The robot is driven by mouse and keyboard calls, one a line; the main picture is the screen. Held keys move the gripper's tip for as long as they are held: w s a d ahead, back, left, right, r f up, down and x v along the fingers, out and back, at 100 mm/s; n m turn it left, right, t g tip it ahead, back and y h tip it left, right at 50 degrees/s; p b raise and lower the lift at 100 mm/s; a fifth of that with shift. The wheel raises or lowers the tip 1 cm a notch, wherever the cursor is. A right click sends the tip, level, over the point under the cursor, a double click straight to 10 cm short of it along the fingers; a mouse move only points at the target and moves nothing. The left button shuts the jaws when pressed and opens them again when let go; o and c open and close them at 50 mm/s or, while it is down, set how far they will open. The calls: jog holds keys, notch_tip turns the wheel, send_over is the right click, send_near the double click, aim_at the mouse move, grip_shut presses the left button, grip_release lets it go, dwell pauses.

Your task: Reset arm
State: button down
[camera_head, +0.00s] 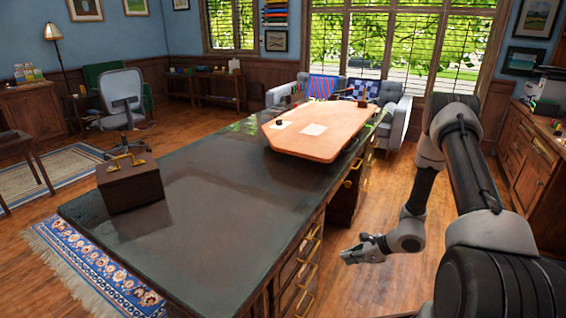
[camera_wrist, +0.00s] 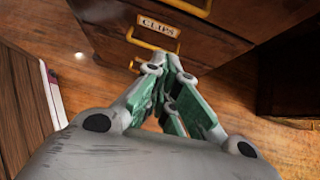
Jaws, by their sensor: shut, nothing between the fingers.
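My gripper (camera_head: 352,256) hangs low over the wood floor, to the right of the big desk (camera_head: 190,240) with the dark top. My arm bends down to it from the right side of the head view. In the wrist view, my gripper (camera_wrist: 172,66) has its green-padded fingers brought together at the tips, with nothing between them. Beyond the fingertips is a wood drawer front with a brass handle and a "CLIPS" label (camera_wrist: 158,27). I cannot tell whether the fingertips touch it.
The desk's brass-handled drawers (camera_head: 300,275) face my gripper. A brown box (camera_head: 131,187) and a light wooden board (camera_head: 310,142) are on the desktop. A wood cabinet (camera_head: 525,150) stands at the right. Floor between desk and arm is clear. A sofa (camera_head: 397,118) stands at the back.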

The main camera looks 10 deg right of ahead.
jog(key=s+a+r+n+g+y, duration=0.15)
jog(key=s+r+n+g, duration=0.4)
jog(key=s, duration=0.55)
jog(key=s+d+r+n+t+h, duration=0.1)
jog(key=s+r+n, duration=0.4)
jog(key=r, duration=0.9)
jog(key=s+d+r+n+t+h, duration=0.2)
jog(key=s+r+n+h, duration=0.3)
jog(key=r, duration=1)
jog(key=s+d+r+n+t+h, duration=0.2)
jog(key=s+r+n, duration=0.4)
jog(key=r, duration=0.9)
jog(key=d+n+h, duration=0.1)
jog(key=n, duration=0.2)
jog(key=shift+d, duration=0.4)
